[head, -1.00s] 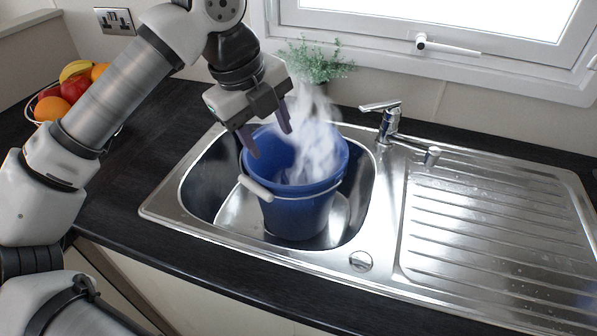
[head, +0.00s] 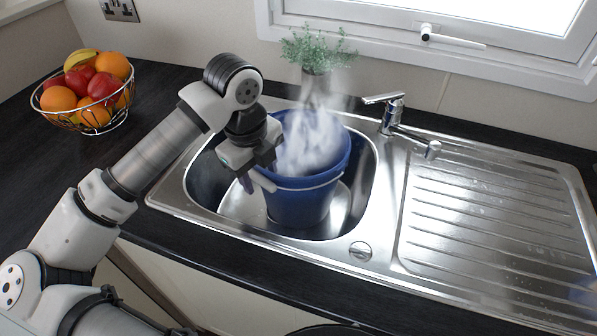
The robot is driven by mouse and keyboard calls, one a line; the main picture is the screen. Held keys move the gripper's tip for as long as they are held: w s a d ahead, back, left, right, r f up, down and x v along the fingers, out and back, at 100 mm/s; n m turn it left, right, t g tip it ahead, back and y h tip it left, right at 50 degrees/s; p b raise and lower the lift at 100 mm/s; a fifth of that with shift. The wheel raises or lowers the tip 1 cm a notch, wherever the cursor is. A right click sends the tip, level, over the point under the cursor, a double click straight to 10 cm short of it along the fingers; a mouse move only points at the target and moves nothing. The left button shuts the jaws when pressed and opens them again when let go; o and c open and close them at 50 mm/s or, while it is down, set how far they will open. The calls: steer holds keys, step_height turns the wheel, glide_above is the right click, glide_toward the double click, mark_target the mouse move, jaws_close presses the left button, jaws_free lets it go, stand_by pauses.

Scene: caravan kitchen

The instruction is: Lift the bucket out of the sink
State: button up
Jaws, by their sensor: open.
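A blue bucket (head: 303,205) stands upright in the bowl of the steel sink (head: 208,220), with whitish steam rising from it. Its handle lies down along the front, and the white grip (head: 263,181) sits at the bucket's left front. My gripper (head: 258,184) points down at the bucket's left side, right by the white grip, with its jaws open. One finger shows left of the grip; the other is partly hidden. I cannot tell whether the fingers touch the grip.
The chrome tap (head: 393,118) stands behind the sink, to the right of the bucket. A potted plant (head: 316,60) is behind the bucket, below the window. A wire fruit bowl (head: 88,110) is at the back left. The ribbed drainer (head: 490,215) on the right is clear.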

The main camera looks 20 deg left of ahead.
steer(key=shift+w+d+f, duration=0.1)
steer(key=shift+w+f, duration=0.05)
steer(key=shift+f, duration=1.15)
jaws_close()
stand_by(0.3)
steer(key=shift+r, duration=0.15)
